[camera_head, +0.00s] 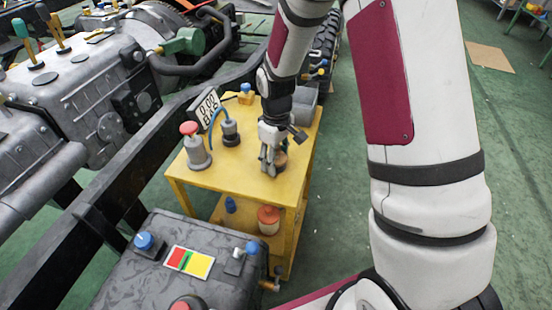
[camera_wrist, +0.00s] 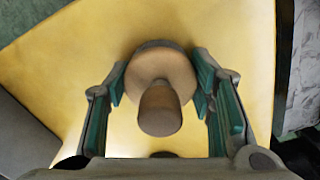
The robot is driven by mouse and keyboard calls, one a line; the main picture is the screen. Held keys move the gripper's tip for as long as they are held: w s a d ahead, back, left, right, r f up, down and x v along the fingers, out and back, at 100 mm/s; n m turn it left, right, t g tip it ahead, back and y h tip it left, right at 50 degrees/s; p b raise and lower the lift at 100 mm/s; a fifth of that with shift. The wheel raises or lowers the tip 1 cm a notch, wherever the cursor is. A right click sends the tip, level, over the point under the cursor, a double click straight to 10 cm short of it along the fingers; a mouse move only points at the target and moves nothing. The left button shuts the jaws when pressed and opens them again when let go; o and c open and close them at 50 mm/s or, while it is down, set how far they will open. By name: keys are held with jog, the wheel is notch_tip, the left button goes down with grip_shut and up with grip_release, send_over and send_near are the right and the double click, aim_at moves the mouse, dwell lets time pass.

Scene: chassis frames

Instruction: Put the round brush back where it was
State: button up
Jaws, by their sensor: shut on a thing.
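The round brush (camera_wrist: 160,112) has a tan wooden knob handle on a wide round head, with a dark rim at its far edge. In the wrist view it stands between the green-padded fingers of my gripper (camera_wrist: 160,85), which are shut on the sides of its round head. In the head view my gripper (camera_head: 272,158) is low over the yellow cart's top (camera_head: 240,178), with the brush (camera_head: 281,160) partly hidden behind the fingers. I cannot tell whether the brush touches the cart top.
A red-capped grey can (camera_head: 196,150), a dark pot with a blue tube (camera_head: 230,131), a numeric display (camera_head: 207,107) and a grey bin (camera_head: 304,100) stand on the cart. An orange-lidded jar (camera_head: 268,219) is on the lower shelf. The cart's front top is clear.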

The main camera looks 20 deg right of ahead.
jog(key=shift+f, duration=0.1)
jog(key=o, duration=1.3)
